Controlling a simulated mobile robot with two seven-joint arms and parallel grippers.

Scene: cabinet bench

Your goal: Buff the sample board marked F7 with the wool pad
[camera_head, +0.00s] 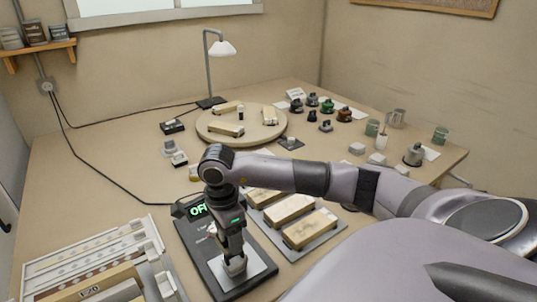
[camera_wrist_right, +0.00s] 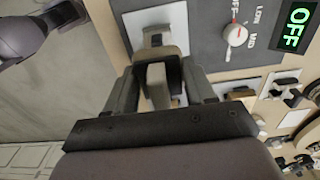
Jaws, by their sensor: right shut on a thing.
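My right gripper (camera_head: 235,258) points down over the metal plate (camera_head: 256,272) of a dark control box. It is shut on a small pale block-like thing (camera_wrist_right: 157,76), seen between the fingers in the right wrist view; I cannot tell whether this is the wool pad. Several light wooden boards (camera_head: 290,207) lie on a grey tray beside the box. More wooden blocks (camera_head: 226,129) lie on a round turntable (camera_head: 262,138) behind. No F7 mark is readable on any of them. My left gripper is not in view.
The box's green display (camera_wrist_right: 295,27) reads OFF, with a red-marked dial (camera_wrist_right: 235,35) beside it. A slotted rack (camera_head: 90,262) stands at the front left. A lamp (camera_head: 211,75), jars, mugs and dark knobbed pieces stand farther back. The left middle of the bench is mostly clear apart from cables.

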